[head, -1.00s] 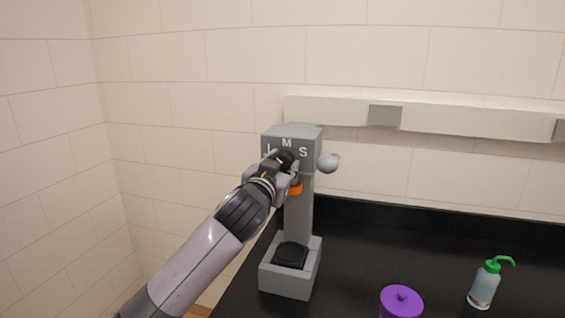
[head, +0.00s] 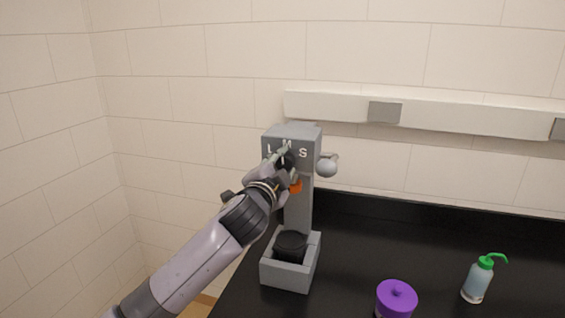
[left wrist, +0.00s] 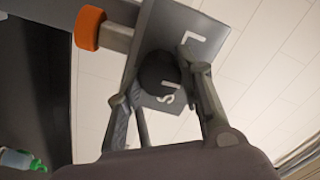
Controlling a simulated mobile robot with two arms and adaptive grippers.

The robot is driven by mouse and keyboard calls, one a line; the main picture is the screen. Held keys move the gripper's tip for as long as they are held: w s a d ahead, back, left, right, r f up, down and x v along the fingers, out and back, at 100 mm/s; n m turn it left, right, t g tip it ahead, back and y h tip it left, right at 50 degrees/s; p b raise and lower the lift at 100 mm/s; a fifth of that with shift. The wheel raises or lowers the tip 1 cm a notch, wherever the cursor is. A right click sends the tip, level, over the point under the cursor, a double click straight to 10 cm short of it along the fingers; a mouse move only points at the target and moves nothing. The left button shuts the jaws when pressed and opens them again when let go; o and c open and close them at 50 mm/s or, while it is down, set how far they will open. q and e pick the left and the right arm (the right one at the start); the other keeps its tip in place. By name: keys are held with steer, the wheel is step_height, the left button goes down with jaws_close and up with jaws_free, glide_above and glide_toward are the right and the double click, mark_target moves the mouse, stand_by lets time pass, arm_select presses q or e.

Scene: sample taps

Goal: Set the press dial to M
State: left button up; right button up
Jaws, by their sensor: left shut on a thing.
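The grey press (head: 303,140) stands at the left end of the black counter, with the letters L, M and S on its head. In the left wrist view my left gripper (left wrist: 158,85) is shut on the black dial (left wrist: 157,72), one finger on each side. A white line on the dial points right, between the L and the S. The M is hidden there. My right gripper is not in view.
A grey ball-ended lever (head: 326,167) sticks out right of the press head, and an orange part (head: 296,186) is below it. A black piece (head: 291,246) sits in the press base. A purple-lidded jar (head: 397,296) and a green-topped bottle (head: 479,278) stand to the right.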

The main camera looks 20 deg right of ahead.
arm_select(q)
steer(key=shift+m, duration=0.3)
stand_by(0.4)
steer(key=o, duration=1.2)
steer(key=shift+c, duration=0.2)
steer(key=shift+s, duration=0.1)
steer(key=v, duration=1.2)
steer(key=shift+f, duration=0.15)
